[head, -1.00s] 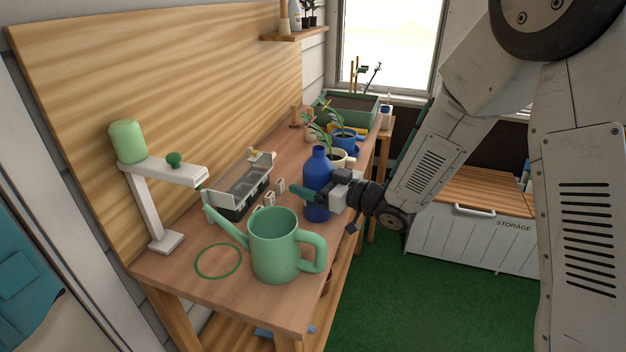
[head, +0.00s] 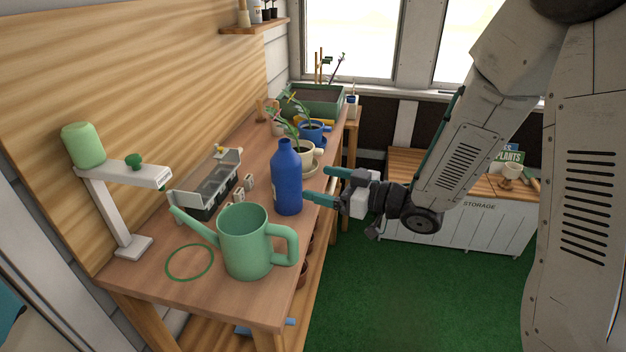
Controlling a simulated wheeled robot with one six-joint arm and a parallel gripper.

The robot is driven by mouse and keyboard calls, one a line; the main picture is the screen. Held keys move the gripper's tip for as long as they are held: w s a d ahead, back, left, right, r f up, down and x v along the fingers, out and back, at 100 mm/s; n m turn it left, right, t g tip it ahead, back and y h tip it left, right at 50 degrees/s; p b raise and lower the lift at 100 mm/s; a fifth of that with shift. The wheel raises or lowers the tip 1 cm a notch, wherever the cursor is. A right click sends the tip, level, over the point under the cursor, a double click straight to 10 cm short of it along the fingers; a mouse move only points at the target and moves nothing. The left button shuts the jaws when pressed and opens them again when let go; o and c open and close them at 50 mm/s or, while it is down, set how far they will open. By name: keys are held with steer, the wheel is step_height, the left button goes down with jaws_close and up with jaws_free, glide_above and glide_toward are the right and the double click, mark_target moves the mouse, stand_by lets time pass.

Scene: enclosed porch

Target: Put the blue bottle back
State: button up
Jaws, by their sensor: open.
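The blue bottle (head: 287,180) stands upright on the wooden bench (head: 219,292), near its front edge, behind the green watering can. My gripper (head: 322,185) is open and empty, just right of the bottle. Its two teal fingers point left toward the bottle, with a gap between the fingertips and the bottle. A thin green ring (head: 190,263) lies flat and empty on the bench, left of the watering can.
The watering can (head: 246,243) stands at the near end of the bench. A storage box (head: 457,226) stands at right beyond green floor.

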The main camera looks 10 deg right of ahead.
steer(key=s+d+r+m+h, duration=0.1)
steer(key=d+r+m+h, duration=0.2)
steer(key=d+h, duration=0.45)
steer(key=s+d+r+m+h, duration=0.1)
steer(key=d+r+m+h, duration=0.25)
steer(key=d+h, duration=0.45)
steer(key=s+r+m+g, duration=0.1)
steer(key=s+g, duration=0.2)
steer(key=s, duration=0.6)
steer(key=s+r+m+g+y, duration=0.1)
steer(key=s+m+g, duration=0.1)
steer(key=s, duration=0.7)
steer(key=s+r+m+g, duration=0.1)
steer(key=s+g, duration=0.2)
steer(key=s, duration=0.6)
steer(key=shift+d+g, duration=0.15)
steer(key=shift+g, duration=0.25)
